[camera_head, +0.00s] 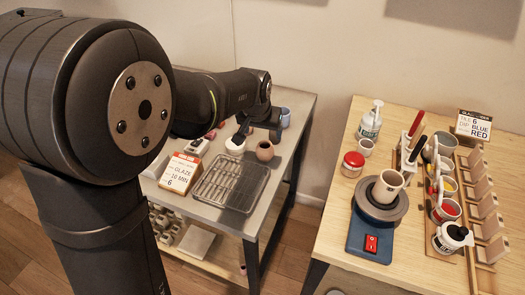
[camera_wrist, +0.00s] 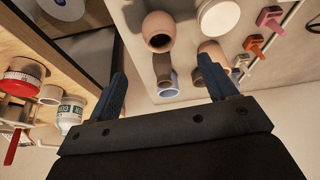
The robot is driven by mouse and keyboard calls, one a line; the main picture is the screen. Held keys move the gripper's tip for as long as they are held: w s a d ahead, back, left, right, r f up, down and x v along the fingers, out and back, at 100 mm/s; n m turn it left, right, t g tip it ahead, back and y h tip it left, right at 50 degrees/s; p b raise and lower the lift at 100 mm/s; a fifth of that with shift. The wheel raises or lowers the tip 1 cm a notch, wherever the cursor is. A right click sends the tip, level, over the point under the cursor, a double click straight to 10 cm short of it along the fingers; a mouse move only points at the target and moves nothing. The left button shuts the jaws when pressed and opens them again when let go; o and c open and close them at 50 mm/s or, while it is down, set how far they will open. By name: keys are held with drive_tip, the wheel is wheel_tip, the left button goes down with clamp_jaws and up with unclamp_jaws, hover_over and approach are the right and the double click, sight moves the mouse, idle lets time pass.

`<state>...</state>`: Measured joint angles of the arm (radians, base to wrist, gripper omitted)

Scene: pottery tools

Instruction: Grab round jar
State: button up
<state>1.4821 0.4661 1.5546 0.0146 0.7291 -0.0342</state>
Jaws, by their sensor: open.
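The round jar, a small terracotta-brown pot with a dark opening (camera_head: 265,151), stands on the grey metal table. It also shows in the wrist view (camera_wrist: 158,40), upper middle, apart from the fingers. My gripper (camera_head: 260,131) is over the back of that table, just behind the jar in the picture. In the wrist view my gripper (camera_wrist: 163,66) is open, with its two dark blue fingers wide apart and nothing held between them.
A white pot (camera_head: 235,145) stands left of the jar and a blue cup (camera_head: 285,117) behind it. A wire rack (camera_head: 230,183) and a glaze sign (camera_head: 180,172) are in front. The wooden table at right holds a pottery wheel (camera_head: 380,209) and several containers.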

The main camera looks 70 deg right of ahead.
sight(265, 145)
drive_tip(key=x, duration=1.1)
drive_tip(key=c, duration=1.1)
